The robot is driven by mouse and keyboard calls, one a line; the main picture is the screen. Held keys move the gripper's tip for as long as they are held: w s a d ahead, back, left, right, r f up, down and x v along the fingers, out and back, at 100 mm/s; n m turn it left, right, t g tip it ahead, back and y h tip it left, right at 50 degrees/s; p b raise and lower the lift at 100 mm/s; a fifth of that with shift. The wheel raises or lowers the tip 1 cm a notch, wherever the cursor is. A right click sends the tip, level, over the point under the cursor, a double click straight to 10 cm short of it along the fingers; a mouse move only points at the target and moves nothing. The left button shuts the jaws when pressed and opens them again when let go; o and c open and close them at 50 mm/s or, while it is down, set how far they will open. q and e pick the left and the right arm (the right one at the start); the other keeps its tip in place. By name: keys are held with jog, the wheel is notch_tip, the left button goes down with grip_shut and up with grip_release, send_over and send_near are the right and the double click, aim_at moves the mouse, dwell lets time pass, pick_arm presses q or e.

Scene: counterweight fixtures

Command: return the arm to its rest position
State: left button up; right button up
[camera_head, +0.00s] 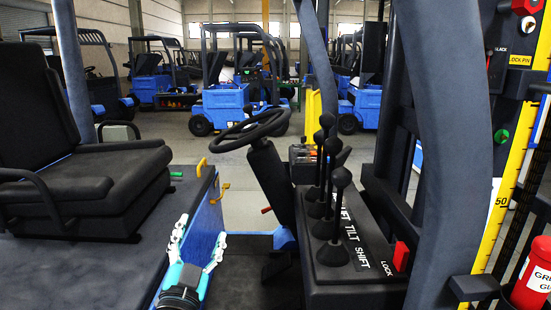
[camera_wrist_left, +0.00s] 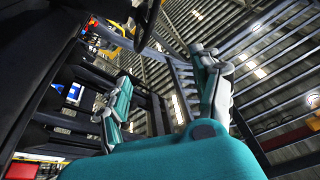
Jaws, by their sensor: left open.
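My left gripper (camera_head: 203,236) is at the bottom of the head view, left of centre. Its two pale fingers are spread apart and point up, with nothing between them. It is beside the blue side panel of the seat base and apart from the steering wheel (camera_head: 250,129) and the levers. In the left wrist view the teal fingers (camera_wrist_left: 160,78) are also wide apart and empty, with the roof beyond them. Most of my left arm is out of view. My right gripper does not show.
Several black-knobbed levers (camera_head: 332,225) stand right of the steering column, by a panel marked TILT, SHIFT and LOCK. A black seat (camera_head: 75,165) is at left. A red container (camera_head: 533,280) stands at far right. Blue forklifts (camera_head: 226,105) are parked behind.

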pick_arm(q)
jog(key=s+a+f+n+g+y, duration=0.1)
jog(key=s+a+f+n+g, duration=0.15)
jog(key=s+f+g, duration=0.6)
jog(key=s+a+f+n+g+y, duration=0.1)
jog(key=s+a+f+n+y, duration=0.15)
jog(key=f, duration=1.15)
jog(key=s+f+g+h, duration=0.1)
jog(key=s+f+g, duration=0.35)
jog(key=s, duration=0.55)
jog(key=s+f+g+h, duration=0.1)
jog(key=s+f+g, duration=0.4)
jog(key=s, duration=0.6)
notch_tip(320, 180, down, 26)
jog(key=m, duration=0.1)
jog(key=s+a+f, duration=0.1)
jog(key=s+f, duration=0.7)
jog(key=s+a+f+g, duration=0.1)
jog(key=s+a+f, duration=0.1)
jog(key=s+f, duration=0.7)
jog(key=shift+s+a+f, duration=0.2)
jog(key=shift+s+a, duration=0.1)
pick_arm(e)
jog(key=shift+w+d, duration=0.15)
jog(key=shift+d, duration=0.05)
